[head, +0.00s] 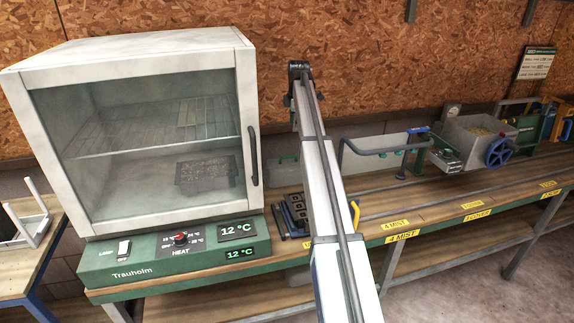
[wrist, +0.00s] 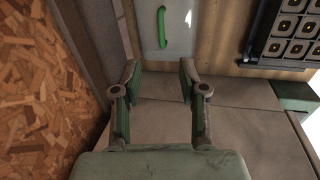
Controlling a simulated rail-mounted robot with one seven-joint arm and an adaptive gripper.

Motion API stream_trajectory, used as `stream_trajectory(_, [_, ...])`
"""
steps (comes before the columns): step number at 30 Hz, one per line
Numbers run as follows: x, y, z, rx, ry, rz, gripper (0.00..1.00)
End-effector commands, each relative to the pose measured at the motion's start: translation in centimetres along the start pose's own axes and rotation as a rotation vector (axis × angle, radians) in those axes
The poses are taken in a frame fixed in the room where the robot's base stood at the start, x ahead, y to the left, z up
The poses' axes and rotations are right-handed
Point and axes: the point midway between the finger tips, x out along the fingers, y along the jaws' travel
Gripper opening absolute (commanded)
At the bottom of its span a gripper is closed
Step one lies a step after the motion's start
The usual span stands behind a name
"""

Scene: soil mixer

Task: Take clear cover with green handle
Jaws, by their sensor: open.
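The clear cover (wrist: 180,42) is a pale, see-through panel at the top of the wrist view. Its green handle (wrist: 162,27) is a short upright bar near the top middle. My gripper (wrist: 160,72) is open and empty, with its two fingers spread on either side of the handle's line. The fingertips lie below the handle in the picture and appear apart from it. In the head view, a small green bar (head: 287,157) shows left of my arm and may be this handle. My gripper is not clear there, as my arm blocks much of that spot.
A dark tray with several cells (wrist: 293,38) is right of the cover. A chipboard wall (wrist: 38,95) stands close on the left. In the head view, a white oven (head: 245,60) stands left, and a soil bin with a blue wheel (head: 500,152) is on the bench at right.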

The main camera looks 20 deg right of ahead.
Motion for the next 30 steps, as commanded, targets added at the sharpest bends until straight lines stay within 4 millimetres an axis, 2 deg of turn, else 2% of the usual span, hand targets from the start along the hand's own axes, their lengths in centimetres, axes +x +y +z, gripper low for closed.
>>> stream_trajectory(2, [0.2,-0.1,-0.9,-0.03,0.007,-0.017,0.42])
stream_trajectory(5, [1.2,-0.2,-1.2,-0.041,0.01,-0.023,0.42])
stream_trajectory(21, [10.8,-0.3,-1.1,-0.036,0.009,-0.021,0.42])
stream_trajectory(30, [12.5,-0.3,-1.2,-0.036,0.008,-0.019,0.42])
